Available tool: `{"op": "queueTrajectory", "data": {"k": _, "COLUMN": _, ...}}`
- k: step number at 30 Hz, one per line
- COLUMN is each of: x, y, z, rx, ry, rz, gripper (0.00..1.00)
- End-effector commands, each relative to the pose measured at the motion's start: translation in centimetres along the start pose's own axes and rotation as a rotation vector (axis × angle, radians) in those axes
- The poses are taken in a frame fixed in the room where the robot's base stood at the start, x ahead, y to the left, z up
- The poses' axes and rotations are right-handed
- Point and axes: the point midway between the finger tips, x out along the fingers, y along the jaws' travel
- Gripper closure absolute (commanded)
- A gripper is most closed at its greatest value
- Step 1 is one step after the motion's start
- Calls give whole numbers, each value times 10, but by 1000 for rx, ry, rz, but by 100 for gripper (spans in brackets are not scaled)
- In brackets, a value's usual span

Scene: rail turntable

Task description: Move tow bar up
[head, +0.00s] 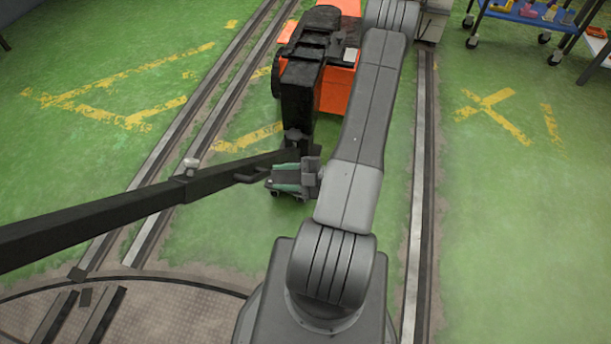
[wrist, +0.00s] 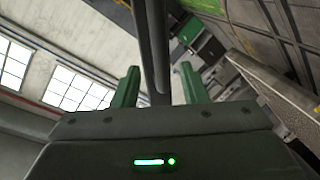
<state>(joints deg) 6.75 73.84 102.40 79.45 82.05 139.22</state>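The tow bar (head: 120,213) is a long dark beam. In the head view it runs from the left edge to the black upright part of the orange vehicle (head: 338,88). A short dark handle (head: 250,176) sticks out near its far end. My gripper (head: 283,181) has green fingers and is beside this handle, pointing left. In the wrist view, a dark rounded bar (wrist: 154,45), seemingly the handle, comes down between the two fingers (wrist: 158,90). Gaps show on both sides of it, so the gripper looks open. Exact contact is hidden in the head view.
Rails (head: 419,190) run along the green floor on both sides. The turntable's metal deck (head: 170,315) is at lower left. A blue cart (head: 525,14) with several items stands at top right. The floor right of my arm is clear.

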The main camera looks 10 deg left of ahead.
Motion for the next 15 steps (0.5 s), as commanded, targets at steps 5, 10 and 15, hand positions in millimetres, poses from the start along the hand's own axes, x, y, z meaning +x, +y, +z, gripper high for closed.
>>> {"op": "queueTrajectory", "data": {"k": 5, "x": -34, "y": 1, "z": 1, "rx": -2, "ry": -4, "rz": 3, "gripper": 61}}
{"op": "queueTrajectory", "data": {"k": 10, "x": -56, "y": 1, "z": 1, "rx": -3, "ry": -2, "rz": 3, "gripper": 61}}
{"op": "queueTrajectory", "data": {"k": 15, "x": -67, "y": 0, "z": 0, "rx": -1, "ry": -1, "rz": 1, "gripper": 61}}
